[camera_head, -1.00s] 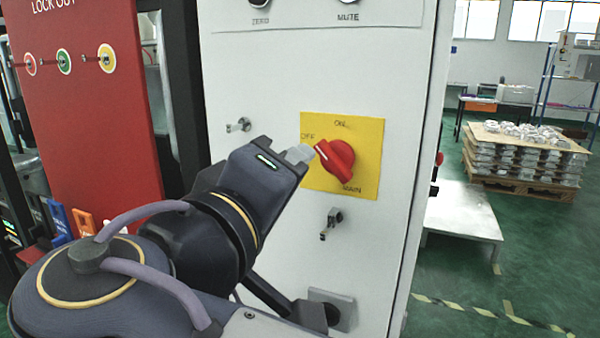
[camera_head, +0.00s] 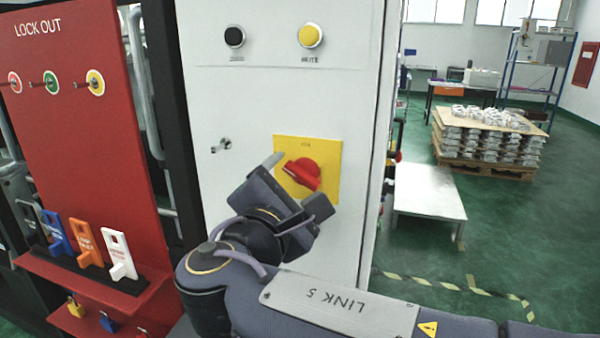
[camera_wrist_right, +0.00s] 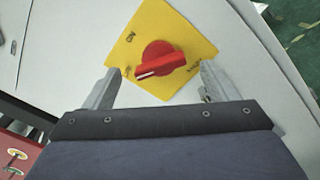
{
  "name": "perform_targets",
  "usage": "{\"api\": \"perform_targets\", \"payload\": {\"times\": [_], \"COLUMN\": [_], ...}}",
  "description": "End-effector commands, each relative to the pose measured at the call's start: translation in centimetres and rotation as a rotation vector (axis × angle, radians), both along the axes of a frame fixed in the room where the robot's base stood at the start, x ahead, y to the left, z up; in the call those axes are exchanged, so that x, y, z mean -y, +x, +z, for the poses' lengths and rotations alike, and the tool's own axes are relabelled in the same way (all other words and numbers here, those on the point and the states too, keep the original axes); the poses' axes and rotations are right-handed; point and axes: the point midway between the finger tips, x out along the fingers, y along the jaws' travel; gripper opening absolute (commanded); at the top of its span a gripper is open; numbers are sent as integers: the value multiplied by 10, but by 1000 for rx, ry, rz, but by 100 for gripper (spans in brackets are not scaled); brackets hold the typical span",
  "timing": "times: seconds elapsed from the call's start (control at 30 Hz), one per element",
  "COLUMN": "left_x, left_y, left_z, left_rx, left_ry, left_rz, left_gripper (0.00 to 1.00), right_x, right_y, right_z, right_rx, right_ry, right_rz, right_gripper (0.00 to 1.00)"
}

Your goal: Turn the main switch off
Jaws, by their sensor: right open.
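The main switch is a red rotary knob (camera_head: 302,172) on a yellow plate (camera_head: 329,150), fixed to a white cabinet front. In the right wrist view, the knob (camera_wrist_right: 160,60) has a white mark that points toward the OFF label on the yellow plate (camera_wrist_right: 185,32). My right gripper (camera_head: 295,182) is open in front of the plate, with one finger on each side of the knob. In the wrist view both fingers (camera_wrist_right: 161,68) are apart from the knob, with gaps on both sides. Their depth relative to it is hard to tell. My left gripper is not in view.
Above the switch are a black button (camera_head: 234,37) and a yellow button (camera_head: 310,36). A small lock (camera_head: 221,146) sits left of the plate. A red lockout board (camera_head: 75,130) with hanging tags stands at left. A low grey table (camera_head: 430,190) stands at right.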

Motion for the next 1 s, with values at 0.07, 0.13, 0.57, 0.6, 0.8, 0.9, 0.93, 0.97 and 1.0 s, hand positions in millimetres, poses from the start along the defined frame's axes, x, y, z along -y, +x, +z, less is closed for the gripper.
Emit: {"api": "perform_targets", "payload": {"times": [0.07,0.13,0.57,0.6,0.8,0.9,0.93,0.97,1.0], "left_x": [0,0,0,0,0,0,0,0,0], "left_y": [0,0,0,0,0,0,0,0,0], "left_z": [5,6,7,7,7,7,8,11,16], "left_rx": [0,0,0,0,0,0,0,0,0], "left_ry": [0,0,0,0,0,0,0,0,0], "left_rz": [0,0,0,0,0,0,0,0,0], "left_gripper": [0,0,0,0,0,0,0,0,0], "right_x": [4,6,9,9,9,9,9,9,9], "right_y": [11,18,27,27,27,27,27,27,27], "right_z": [2,2,0,0,0,0,1,2,4], "right_rx": [0,1,1,1,1,0,-2,-6,-15], "right_ry": [0,2,3,3,3,2,-3,-15,-47], "right_rz": [-3,-1,1,1,1,1,1,1,0], "right_gripper": [80,80,76,71,45,36,36,36,36]}}
